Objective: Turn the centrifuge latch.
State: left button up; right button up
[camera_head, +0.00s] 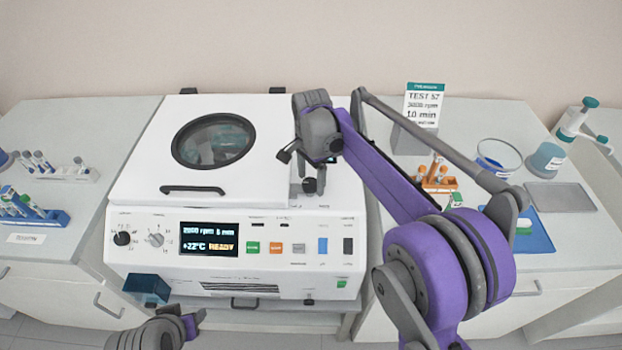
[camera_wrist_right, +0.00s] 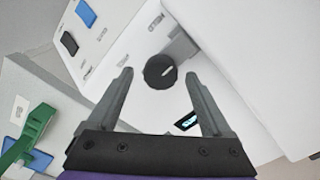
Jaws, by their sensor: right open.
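The white centrifuge (camera_head: 330,225) stands in the middle with its lid (camera_head: 170,150) down. The latch, a round black knob (camera_head: 311,186) with a white mark, sits right of the lid. My right gripper (camera_head: 306,160) is above the latch and partly covers that area. In the right wrist view, the latch knob (camera_wrist_right: 160,71) lies between the two open fingertips (camera_wrist_right: 159,76), with a visible gap on both sides. My left gripper (camera_head: 190,322) is low in front of the centrifuge, and its jaws cannot be made out.
Left are tube racks (camera_head: 35,212). A dark blue box (camera_head: 147,288) sits at the centrifuge's lower left front.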

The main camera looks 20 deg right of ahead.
jog(key=shift+f, duration=0.2)
grip_shut()
dwell(0.4)
